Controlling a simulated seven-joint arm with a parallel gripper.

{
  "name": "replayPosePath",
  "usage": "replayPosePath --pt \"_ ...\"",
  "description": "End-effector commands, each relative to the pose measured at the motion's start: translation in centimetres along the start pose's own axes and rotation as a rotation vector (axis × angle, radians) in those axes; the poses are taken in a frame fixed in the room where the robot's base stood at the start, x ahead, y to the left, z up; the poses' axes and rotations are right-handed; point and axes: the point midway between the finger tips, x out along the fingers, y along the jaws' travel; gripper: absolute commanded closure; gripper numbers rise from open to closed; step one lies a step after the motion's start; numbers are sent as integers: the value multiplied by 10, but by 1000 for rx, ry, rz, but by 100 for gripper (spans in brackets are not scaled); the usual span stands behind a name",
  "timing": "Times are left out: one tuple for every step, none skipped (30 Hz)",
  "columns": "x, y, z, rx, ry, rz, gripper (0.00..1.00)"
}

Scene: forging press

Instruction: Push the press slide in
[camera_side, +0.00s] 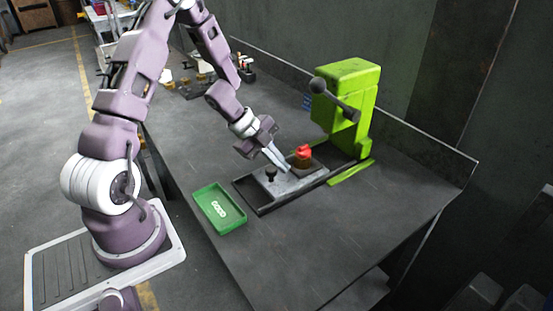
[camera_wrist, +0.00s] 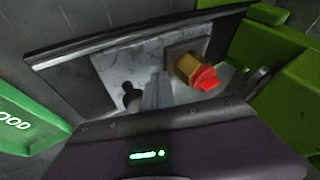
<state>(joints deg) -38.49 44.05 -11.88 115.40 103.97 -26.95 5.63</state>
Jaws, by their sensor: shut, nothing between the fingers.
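The press slide (camera_side: 283,183) is a grey plate lying in a dark rail frame, pulled out from under the green press (camera_side: 347,100). A dark knob (camera_side: 270,174) stands on the slide. A red-topped workpiece (camera_side: 303,153) sits on the slide's press-side end; in the wrist view it shows a brass body with a red top (camera_wrist: 199,73). My gripper (camera_side: 286,168) is shut and empty, low over the slide between the knob and the workpiece. In the wrist view the fingers (camera_wrist: 155,88) are beside the knob (camera_wrist: 131,97). I cannot tell whether they touch it.
A green tray (camera_side: 220,208) with white lettering stands left of the rail frame (camera_side: 262,211). The press has a dark lever with a ball end (camera_side: 318,85). Several small items lie at the table's back. The table's front right is clear.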

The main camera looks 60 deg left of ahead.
Motion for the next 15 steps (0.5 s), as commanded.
replayPosePath --pt "0 0 0 0 0 0 100" --pt "0 0 0 0 0 0 100" --pt "0 0 0 0 0 0 100" --pt "0 0 0 0 0 0 100" --pt "0 0 0 0 0 0 100" --pt "1 -2 0 0 0 0 100" --pt "3 -5 0 0 0 0 100" --pt "5 -9 0 3 0 -1 100" --pt "9 -16 0 4 0 -1 100" --pt "13 -23 1 4 0 -2 100" --pt "16 -30 0 6 1 -2 100" --pt "21 -39 0 6 0 -2 100" --pt "25 -45 0 6 0 -2 100" --pt "28 -51 0 5 0 -2 100" --pt "32 -59 1 4 0 -2 100"
